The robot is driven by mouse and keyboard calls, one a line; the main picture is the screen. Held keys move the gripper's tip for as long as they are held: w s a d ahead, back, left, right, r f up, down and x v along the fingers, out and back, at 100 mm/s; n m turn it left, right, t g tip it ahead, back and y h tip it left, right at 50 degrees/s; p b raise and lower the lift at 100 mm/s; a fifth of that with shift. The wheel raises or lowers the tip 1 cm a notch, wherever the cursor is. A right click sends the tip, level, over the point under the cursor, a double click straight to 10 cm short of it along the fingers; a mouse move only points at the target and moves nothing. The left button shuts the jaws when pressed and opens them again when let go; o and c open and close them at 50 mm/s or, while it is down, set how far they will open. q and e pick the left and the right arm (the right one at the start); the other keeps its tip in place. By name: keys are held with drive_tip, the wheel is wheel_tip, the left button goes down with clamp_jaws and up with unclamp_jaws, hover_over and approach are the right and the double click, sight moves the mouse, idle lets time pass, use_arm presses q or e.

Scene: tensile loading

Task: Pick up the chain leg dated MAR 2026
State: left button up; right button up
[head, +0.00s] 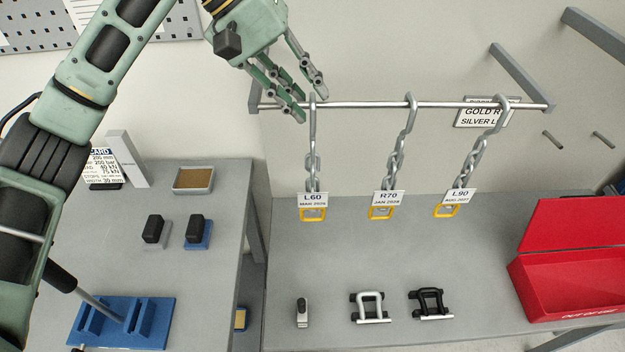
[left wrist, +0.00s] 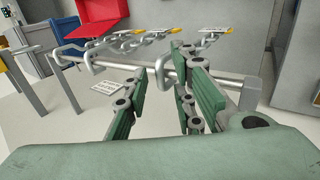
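The chain leg tagged L60, MAR 2026 (head: 313,160) hangs by its hook from the left end of the steel rail (head: 360,104), with a yellow link at the bottom. My left gripper (head: 312,106) is at that hook's top with its fingers apart, one on each side of it in the head view. In the left wrist view the left gripper (left wrist: 163,112) is open, with the rail and a hook (left wrist: 163,68) beyond the finger gap; contact cannot be told. My right gripper is out of view.
A sign (head: 482,114) is behind the rail's right part. Below are a grey bench (head: 400,260) with shackle-like parts and a red box (head: 570,285). A second table (head: 215,270) at left holds a blue fixture (head: 150,325) and small blocks.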

use_arm(q)
clamp_jaws()
idle(0.4)
drive_tip(key=shift+w+r, duration=0.1)
drive_tip(key=shift+r, duration=0.05)
drive_tip(key=shift+r, duration=0.1)
